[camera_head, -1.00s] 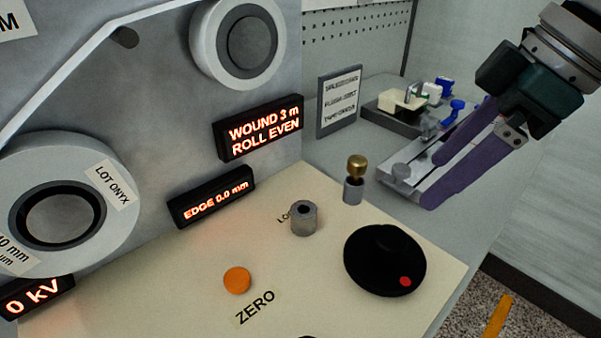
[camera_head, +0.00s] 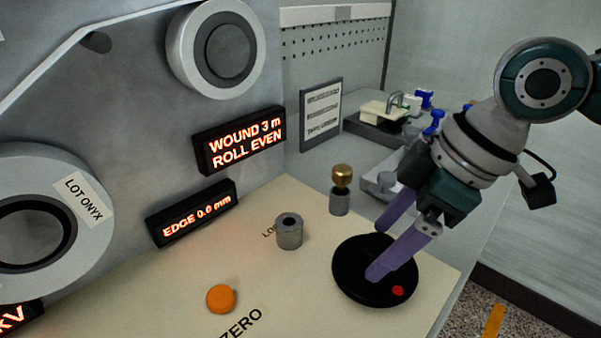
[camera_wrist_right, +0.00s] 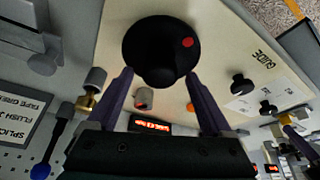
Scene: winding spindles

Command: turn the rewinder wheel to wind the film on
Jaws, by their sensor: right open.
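The black rewinder wheel (camera_head: 348,266), with a red dot near its rim, lies on the cream panel; it also shows in the right wrist view (camera_wrist_right: 148,38). My right gripper (camera_head: 377,252) points down at the wheel, its purple fingers apart with nothing held between them. In the right wrist view the fingers (camera_wrist_right: 158,77) stand either side of the wheel's near part; whether they touch it I cannot tell. A lit display (camera_head: 241,141) reads WOUND 3 m, ROLL EVEN. The upper roll (camera_head: 185,50) and the LOT ONYX roll (camera_head: 95,225) are on the grey wall.
A grey knob (camera_head: 289,234), a brass-topped post (camera_head: 341,188) and an orange button (camera_head: 221,298) stand on the panel near the wheel. A second display (camera_head: 195,214) reads EDGE 0.0 mm. A sign (camera_head: 321,115) and a bench fixture (camera_head: 372,122) are behind.

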